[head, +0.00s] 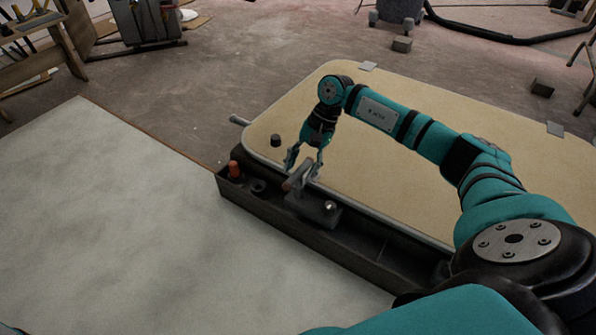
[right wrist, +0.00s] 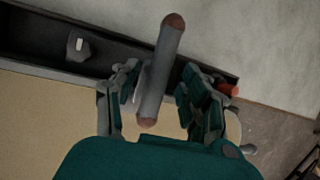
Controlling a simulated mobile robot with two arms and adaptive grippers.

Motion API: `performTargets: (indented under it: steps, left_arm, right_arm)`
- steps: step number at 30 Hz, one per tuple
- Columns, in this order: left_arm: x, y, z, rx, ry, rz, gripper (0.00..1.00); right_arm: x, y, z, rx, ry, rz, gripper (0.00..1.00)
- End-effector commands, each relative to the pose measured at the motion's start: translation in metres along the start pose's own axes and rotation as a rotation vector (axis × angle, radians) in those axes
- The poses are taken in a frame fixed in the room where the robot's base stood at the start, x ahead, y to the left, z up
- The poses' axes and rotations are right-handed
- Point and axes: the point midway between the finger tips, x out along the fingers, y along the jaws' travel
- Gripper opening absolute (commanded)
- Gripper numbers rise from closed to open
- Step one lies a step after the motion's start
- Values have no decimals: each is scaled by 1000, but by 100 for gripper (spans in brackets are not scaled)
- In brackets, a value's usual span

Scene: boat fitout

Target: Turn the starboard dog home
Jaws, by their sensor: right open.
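My right gripper (head: 305,172) is open and points down over the near edge of the tan hatch panel (head: 400,165). A grey bar handle with reddish-brown ends (head: 297,178) is at its fingertips. In the right wrist view this handle (right wrist: 160,75) runs between the two separated fingers (right wrist: 156,88); whether either finger touches it is unclear. What lies under the handle is hidden. A grey peg-like lever (head: 240,121) sticks out at the panel's left edge. I cannot tell which fitting is the starboard dog. My left gripper is not in view.
A dark open tray (head: 350,256) runs along the panel's near edge. It holds an orange-topped piece (head: 235,169) and a block with a bright knob (head: 329,207). A small dark cylinder (head: 275,140) stands on the panel. A pale surface (head: 120,220) is clear at left.

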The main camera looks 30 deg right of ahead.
Motion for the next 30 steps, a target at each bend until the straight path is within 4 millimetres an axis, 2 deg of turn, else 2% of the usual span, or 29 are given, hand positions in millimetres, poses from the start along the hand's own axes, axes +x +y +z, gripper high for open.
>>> performTargets:
  steps: [6, 13, 19, 30]
  left_arm:
    - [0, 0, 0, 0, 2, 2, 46]
    - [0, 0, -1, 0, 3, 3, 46]
    - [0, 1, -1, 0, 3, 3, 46]
    - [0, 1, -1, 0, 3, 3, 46]
  right_arm:
    - [-49, -2, 0, -2, 4, -5, 46]
    - [-88, -3, 0, -3, 2, -6, 46]
    - [-102, -3, 0, -4, 1, -4, 46]
    - [-102, -2, 0, -3, 1, -3, 46]
